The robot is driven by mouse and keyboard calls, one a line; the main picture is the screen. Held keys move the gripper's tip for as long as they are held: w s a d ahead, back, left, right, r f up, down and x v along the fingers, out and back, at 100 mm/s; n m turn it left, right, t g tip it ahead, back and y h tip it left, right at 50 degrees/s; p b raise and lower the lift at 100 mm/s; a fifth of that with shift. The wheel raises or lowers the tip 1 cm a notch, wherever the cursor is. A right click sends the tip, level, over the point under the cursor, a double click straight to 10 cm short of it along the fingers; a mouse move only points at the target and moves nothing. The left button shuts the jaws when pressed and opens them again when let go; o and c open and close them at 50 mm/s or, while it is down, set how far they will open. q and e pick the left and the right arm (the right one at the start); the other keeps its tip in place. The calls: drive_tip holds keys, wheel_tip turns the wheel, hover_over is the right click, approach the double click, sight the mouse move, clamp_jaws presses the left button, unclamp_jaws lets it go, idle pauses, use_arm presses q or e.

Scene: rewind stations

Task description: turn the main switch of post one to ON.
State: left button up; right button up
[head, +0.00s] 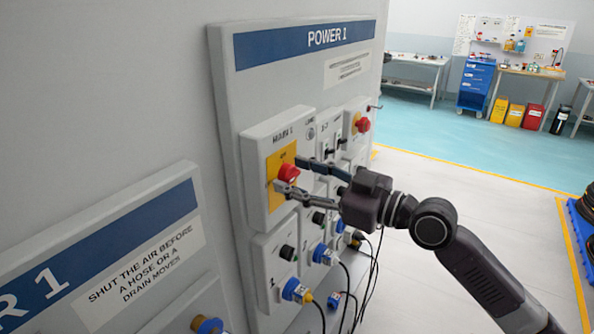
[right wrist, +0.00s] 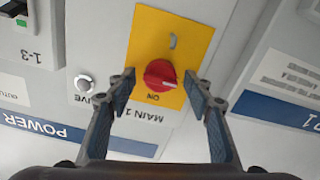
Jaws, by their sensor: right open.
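The main switch is a red rotary knob (head: 288,173) on a yellow plate (head: 275,185), on the box marked MAIN 1 of the POWER 1 panel. In the right wrist view, which is upside down, the red knob (right wrist: 160,74) sits on the yellow plate (right wrist: 172,28) with the word ON beside it. The knob's exact setting is hard to tell. My right gripper (head: 290,174) is open, one finger on each side of the knob. In the right wrist view the fingers (right wrist: 159,84) stand apart from the knob, with visible gaps. My left gripper is not in view.
A second red knob (head: 363,125) is at the panel's right. Blue sockets with cables (head: 295,290) and black breakers are below and beside the main box. A sign panel (head: 140,250) about shutting the air is at left. Open floor (head: 470,200) lies to the right.

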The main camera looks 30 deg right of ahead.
drive_tip(key=shift+c, duration=0.6)
drive_tip(key=c, duration=1)
